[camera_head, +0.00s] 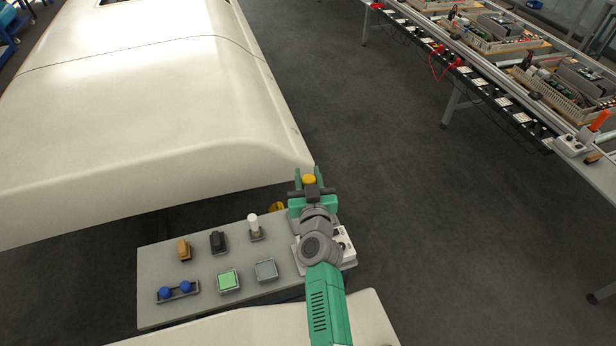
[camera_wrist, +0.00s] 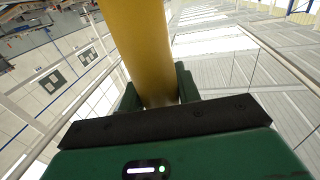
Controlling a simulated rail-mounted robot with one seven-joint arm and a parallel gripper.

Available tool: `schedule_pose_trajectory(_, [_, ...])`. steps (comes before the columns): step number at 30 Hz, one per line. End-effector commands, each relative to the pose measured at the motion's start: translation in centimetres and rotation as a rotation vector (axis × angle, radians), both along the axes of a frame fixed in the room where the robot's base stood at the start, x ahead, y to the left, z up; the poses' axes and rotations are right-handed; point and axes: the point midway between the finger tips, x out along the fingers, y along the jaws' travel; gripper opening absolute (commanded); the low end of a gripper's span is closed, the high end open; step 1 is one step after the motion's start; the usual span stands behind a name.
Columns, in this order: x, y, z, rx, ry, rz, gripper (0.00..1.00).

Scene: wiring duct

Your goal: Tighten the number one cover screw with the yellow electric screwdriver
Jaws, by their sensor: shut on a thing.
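My gripper (camera_head: 309,176) is shut on the yellow electric screwdriver (camera_head: 309,180), above the far right corner of a grey board. In the head view only a round yellow end of the screwdriver shows between the green fingers. In the wrist view the yellow cylindrical body (camera_wrist: 142,45) stands between the two green fingers of my gripper (camera_wrist: 158,92). The screwdriver's tip is hidden in both views. I cannot make out the number one cover screw or any cover screw in either view.
The grey board (camera_head: 155,262) bears a tan piece (camera_head: 184,249), a black piece (camera_head: 218,241), a white cylinder (camera_head: 253,225), blue balls (camera_head: 165,292), a green block (camera_head: 228,280) and a grey block (camera_head: 266,270). A large cream curved body (camera_head: 150,120) lies beyond. Open floor (camera_head: 430,220) is right.

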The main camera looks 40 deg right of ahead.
Motion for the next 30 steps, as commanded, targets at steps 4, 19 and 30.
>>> schedule_pose_trajectory(4, [0.0, 0.0, 2.6, -0.001, -0.001, 0.000, 0.00])
schedule_pose_trajectory(19, [0.0, 0.0, 8.5, -0.001, -0.001, 0.000, 0.00])
schedule_pose_trajectory(30, [0.0, 0.0, 9.3, -0.001, -0.001, 0.000, 0.00])
